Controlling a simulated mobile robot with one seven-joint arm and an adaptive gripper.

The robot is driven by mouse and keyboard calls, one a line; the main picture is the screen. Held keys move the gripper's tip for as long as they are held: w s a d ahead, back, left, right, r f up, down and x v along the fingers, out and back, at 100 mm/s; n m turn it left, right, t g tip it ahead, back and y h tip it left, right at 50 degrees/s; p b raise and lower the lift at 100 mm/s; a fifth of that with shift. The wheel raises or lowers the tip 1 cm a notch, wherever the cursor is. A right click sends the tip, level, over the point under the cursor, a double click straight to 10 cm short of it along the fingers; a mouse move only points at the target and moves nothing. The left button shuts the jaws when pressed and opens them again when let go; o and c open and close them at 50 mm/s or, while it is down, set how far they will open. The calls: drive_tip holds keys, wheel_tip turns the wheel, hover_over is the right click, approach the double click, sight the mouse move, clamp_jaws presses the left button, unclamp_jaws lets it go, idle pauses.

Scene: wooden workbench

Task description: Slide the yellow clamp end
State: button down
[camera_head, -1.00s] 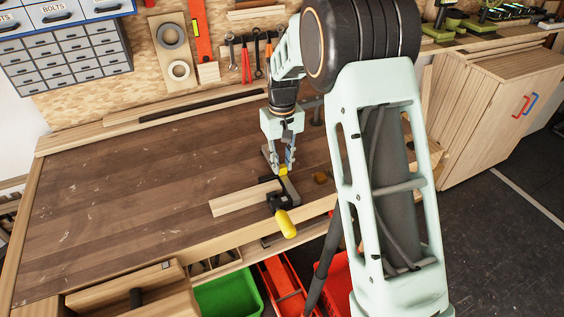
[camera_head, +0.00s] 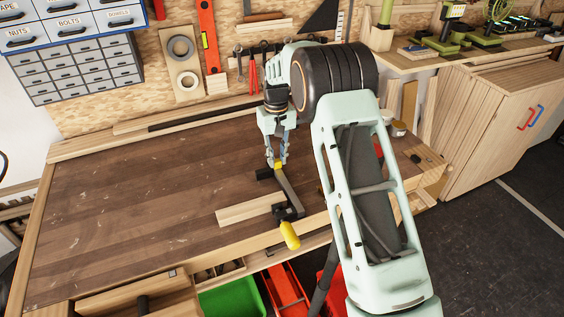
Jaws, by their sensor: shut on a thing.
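A clamp with a grey bar (camera_head: 289,190) lies at the workbench's front edge. Its yellow handle (camera_head: 290,235) hangs over the edge, with a black jaw beside the wood strip. The yellow clamp end (camera_head: 278,165) is at the far part of the bar, near a black end piece (camera_head: 264,173). My gripper (camera_head: 277,161) points down and is shut on the yellow clamp end. The fingers partly hide it, so the exact grip is hard to see.
A pale wood strip (camera_head: 246,213) lies left of the clamp at the front edge. The workbench top (camera_head: 130,200) is clear to the left. Open drawers with green (camera_head: 232,298) and red bins (camera_head: 287,290) are below. Tools hang on the back wall.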

drive_tip(key=shift+w+a+r+p, duration=0.1)
drive_tip(key=shift+w+a+p, duration=0.2)
drive_tip(key=shift+w, duration=0.45)
drive_tip(key=shift+w+a+p, duration=0.15)
drive_tip(key=shift+w+a, duration=0.15)
drive_tip(key=shift+w, duration=0.4)
drive_tip(key=c, duration=1.8)
unclamp_jaws()
drive_tip(key=shift+o, duration=0.2)
wheel_tip(320, 180, up, 12)
